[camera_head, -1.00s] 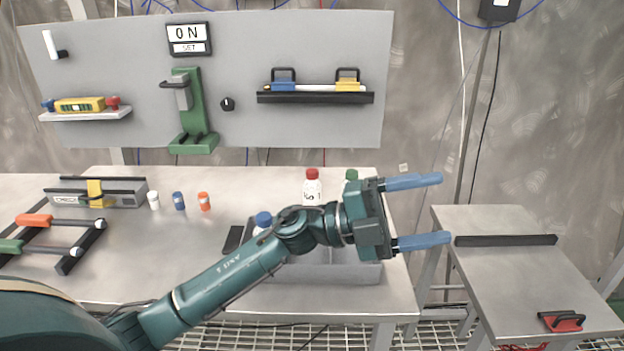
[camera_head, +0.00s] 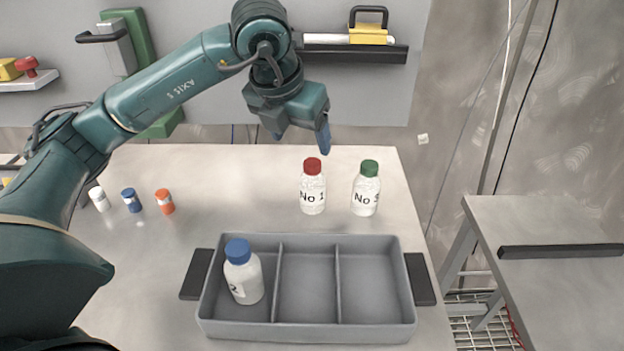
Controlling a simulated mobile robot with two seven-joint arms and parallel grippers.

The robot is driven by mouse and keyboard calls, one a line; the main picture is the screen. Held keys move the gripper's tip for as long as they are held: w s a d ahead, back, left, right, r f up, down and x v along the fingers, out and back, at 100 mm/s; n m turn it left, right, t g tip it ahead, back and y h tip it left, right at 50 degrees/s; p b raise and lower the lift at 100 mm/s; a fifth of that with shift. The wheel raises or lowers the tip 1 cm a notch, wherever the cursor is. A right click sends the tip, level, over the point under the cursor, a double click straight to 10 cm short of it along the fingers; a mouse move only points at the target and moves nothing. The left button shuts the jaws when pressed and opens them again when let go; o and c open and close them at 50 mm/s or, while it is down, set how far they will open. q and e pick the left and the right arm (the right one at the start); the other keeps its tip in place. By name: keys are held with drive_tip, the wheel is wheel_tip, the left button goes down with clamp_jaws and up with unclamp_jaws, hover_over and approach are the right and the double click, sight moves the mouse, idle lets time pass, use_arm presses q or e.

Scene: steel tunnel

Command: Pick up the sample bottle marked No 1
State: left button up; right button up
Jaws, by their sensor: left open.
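The sample bottle marked No 1 (camera_head: 312,190) has a red cap and stands upright on the table behind the grey tray. My left gripper (camera_head: 322,138) is above and just behind the red cap, pointing down, apart from the bottle. It is open and empty; one blue finger shows clearly, and the other is mostly hidden behind the gripper body. A green-capped bottle (camera_head: 366,190), its number partly turned away, stands to the right of No 1. My right gripper is not in view.
The three-compartment grey tray (camera_head: 308,334) has a blue-capped bottle (camera_head: 244,274) in its left compartment; the other two are empty. Small white, blue and orange-capped vials (camera_head: 165,202) stand at left. A wall panel with a shelf (camera_head: 360,53) rises behind. A side table (camera_head: 560,285) is at right.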

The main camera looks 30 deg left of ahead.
sight(311, 163)
use_arm(q)
drive_tip(key=x, duration=0.6)
drive_tip(key=shift+s+d+f, duration=0.1)
drive_tip(key=shift+p+x, duration=0.45)
drive_tip(key=shift+x, duration=2.65)
drive_tip(key=shift+d, duration=0.1)
drive_tip(key=c, duration=1.2)
drive_tip(key=shift+o, duration=0.2)
drive_tip(key=shift+r, duration=0.2)
